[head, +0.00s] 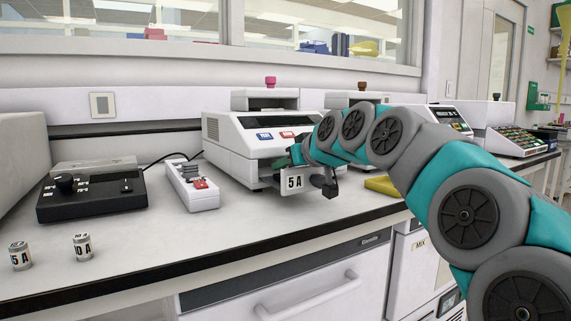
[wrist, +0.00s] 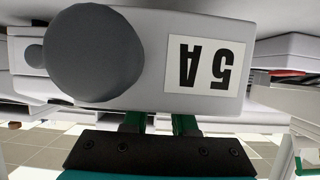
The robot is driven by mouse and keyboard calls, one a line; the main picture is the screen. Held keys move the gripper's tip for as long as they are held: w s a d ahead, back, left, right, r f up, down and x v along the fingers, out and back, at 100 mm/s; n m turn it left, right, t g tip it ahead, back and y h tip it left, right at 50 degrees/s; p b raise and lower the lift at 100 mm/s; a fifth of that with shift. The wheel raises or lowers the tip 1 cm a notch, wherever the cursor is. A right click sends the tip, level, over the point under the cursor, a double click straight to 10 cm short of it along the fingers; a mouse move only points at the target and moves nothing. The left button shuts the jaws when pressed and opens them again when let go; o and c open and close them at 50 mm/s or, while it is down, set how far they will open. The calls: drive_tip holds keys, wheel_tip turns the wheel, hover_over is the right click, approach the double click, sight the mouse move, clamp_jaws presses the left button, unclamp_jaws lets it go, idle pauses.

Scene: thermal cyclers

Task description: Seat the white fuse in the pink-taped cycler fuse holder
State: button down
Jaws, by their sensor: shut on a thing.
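The white cycler (head: 232,150) stands mid-bench, with a pink piece (head: 271,82) above it.
Two small labelled cylinders, one "5 A" (head: 20,256) and one (head: 83,247), stand at the front left. A black control box (head: 92,205) and a white power strip (head: 193,188) lie left of the cycler. A yellow object (head: 384,186) is right of the block.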

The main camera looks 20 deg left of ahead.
drive_tip(key=c, duration=0.7)
unclamp_jaws()
drive_tip(key=shift+r, duration=0.1)
drive_tip(key=shift+r+p, duration=0.25)
drive_tip(key=shift+p, duration=0.1)
drive_tip(key=v, duration=0.6)
drive_tip(key=b+v, duration=0.1)
drive_tip(key=v, duration=0.5)
drive_tip(key=shift+d+r, duration=0.1)
drive_tip(key=shift+r, duration=0.2)
